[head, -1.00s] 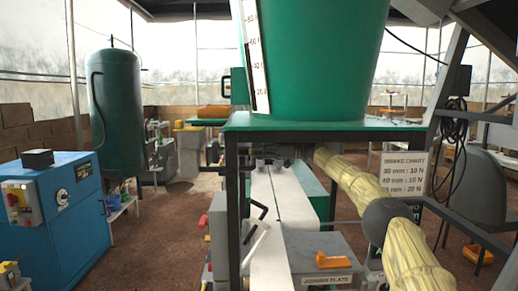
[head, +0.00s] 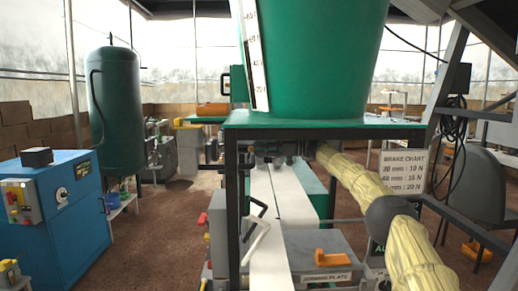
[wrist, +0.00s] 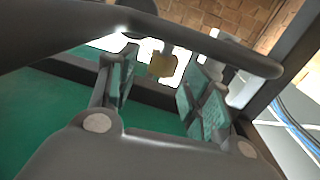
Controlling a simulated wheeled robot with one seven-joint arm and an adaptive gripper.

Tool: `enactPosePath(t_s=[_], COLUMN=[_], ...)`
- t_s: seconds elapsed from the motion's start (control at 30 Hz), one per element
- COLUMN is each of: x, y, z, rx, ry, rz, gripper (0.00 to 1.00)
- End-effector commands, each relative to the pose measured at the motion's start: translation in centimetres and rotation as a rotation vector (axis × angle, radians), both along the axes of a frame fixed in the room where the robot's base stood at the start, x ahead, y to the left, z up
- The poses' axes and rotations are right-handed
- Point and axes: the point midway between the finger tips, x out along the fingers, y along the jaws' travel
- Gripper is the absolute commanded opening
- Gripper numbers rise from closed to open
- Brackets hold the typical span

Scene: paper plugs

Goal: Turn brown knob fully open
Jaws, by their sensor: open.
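In the wrist view a small brownish-yellow block (wrist: 161,65) shows between my fingers, against a bright white patch; it may be the brown knob, but blur keeps me from being sure. My gripper (wrist: 160,88) is open, with teal pads on both fingers, and the block appears beyond the fingertips. I cannot tell whether they touch it. In the head view my yellow-sleeved arm reaches under the green table, and the gripper end cannot be made out behind the frame. No brown knob can be clearly identified in that view.
A green table (head: 330,121) on dark legs carries a large green hopper (head: 320,60). Below it run a white strip (head: 268,215) and a grey box with an orange handle (head: 333,259). A brake chart sign (head: 404,172) stands beside my arm. A blue cabinet (head: 60,230) stands left.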

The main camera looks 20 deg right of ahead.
Motion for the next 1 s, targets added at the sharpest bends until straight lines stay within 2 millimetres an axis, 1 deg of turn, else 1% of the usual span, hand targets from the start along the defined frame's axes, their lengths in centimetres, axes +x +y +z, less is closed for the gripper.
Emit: enactPosePath(t_s=[0.03,0.3,0.4,0.5,0.83,0.93,0.97,1.0], x=[-0.2,-1.7,-2.2,-2.4,-2.4,-2.3,-2.2,-2.1], y=[-0.7,-4.4,-5.4,-6.0,-5.8,-4.5,-3.8,-2.6], z=[0.0,0.0,0.0,0.0,0.0,0.0,-0.1,-0.2], rx=[0.0,0.001,0.001,0.001,-0.001,-0.016,-0.024,-0.038], ry=[0.0,-0.001,-0.001,-0.001,0.002,0.018,0.025,0.039], rz=[-0.002,-0.003,-0.003,-0.002,-0.001,0.006,0.01,0.015], gripper=[0.49,0.49,0.49,0.49,0.49,0.49,0.49,0.49])
